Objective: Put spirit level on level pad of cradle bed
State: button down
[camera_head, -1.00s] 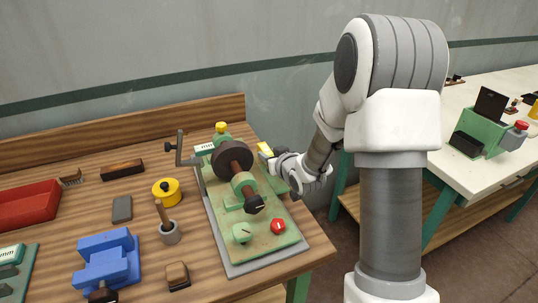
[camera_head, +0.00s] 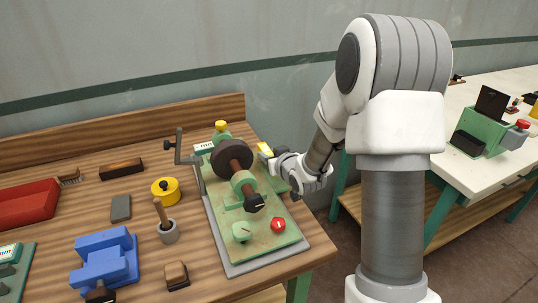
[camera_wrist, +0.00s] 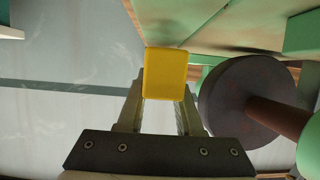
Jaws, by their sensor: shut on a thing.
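The spirit level is a small yellow block (camera_head: 265,149), held at the far right side of the green cradle bed (camera_head: 262,247), beside the dark drum (camera_head: 231,160). In the wrist view the yellow block (camera_wrist: 166,73) sits between the two fingertips. My gripper (camera_head: 272,154) is shut on it, reaching in from the right. The drum shows close to the right of the fingers in the wrist view (camera_wrist: 245,103). The level pad cannot be clearly made out; the drum and my gripper hide part of the bed. I cannot tell whether the block touches the bed.
A crank (camera_head: 180,150) stands left of the drum. A red knob (camera_head: 278,225) and a green knob (camera_head: 242,232) are at the bed's near end.

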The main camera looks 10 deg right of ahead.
jog(key=shift+f+b, duration=0.7)
jog(key=shift+f, duration=0.05)
jog(key=shift+c, duration=2.4)
grip_release()
